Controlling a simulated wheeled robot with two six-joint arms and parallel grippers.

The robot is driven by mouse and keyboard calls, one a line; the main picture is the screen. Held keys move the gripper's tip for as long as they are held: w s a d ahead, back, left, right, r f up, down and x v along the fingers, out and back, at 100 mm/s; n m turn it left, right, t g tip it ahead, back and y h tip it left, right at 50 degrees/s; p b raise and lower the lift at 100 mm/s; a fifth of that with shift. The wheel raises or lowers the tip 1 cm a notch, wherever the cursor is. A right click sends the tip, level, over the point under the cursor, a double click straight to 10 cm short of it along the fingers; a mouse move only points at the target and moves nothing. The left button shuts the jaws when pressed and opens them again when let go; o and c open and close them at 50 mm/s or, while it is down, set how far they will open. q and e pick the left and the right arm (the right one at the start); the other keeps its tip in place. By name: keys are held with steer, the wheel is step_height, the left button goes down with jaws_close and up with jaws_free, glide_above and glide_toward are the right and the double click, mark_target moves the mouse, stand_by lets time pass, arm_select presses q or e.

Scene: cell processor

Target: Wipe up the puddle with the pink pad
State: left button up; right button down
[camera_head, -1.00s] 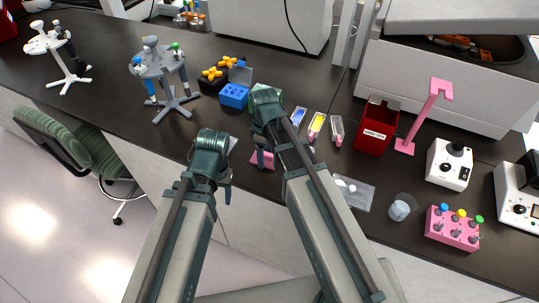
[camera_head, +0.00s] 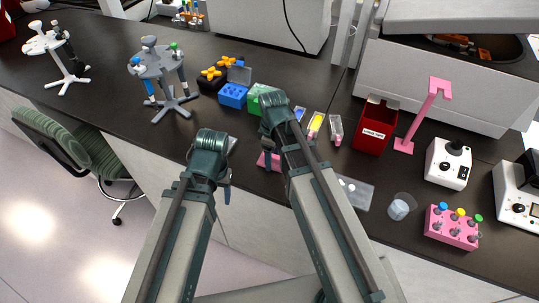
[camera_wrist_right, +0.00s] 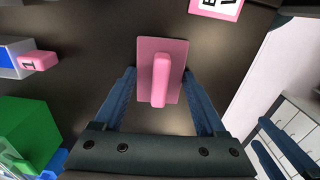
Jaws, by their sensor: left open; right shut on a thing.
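The pink pad (camera_head: 268,160) is a flat pink plate with an upright pink handle, low over or on the dark bench; I cannot tell if it touches. In the right wrist view the pad (camera_wrist_right: 150,48) lies between the blue fingers of my right gripper (camera_wrist_right: 160,85), which is shut on its handle. My right gripper (camera_head: 272,150) partly hides the pad in the head view. My left gripper (camera_head: 226,188) is open and empty, near the bench's front edge, left of the pad. I cannot clearly make out the puddle in either view.
A green box (camera_head: 256,98) and a blue box (camera_head: 232,95) stand behind the right gripper. Pink-ended boxes (camera_head: 336,129), a red bin (camera_head: 374,127) and a clear tray (camera_head: 358,196) are to the right. A grey tube stand (camera_head: 163,75) is at left.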

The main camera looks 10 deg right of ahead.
steer(key=shift+w+a, duration=0.1)
steer(key=shift+a, duration=0.05)
steer(key=shift+w+a, duration=0.35)
steer(key=shift+a, duration=0.15)
steer(key=shift+r, duration=0.15)
step_height(320, 180, up, 5)
steer(key=p, duration=0.5)
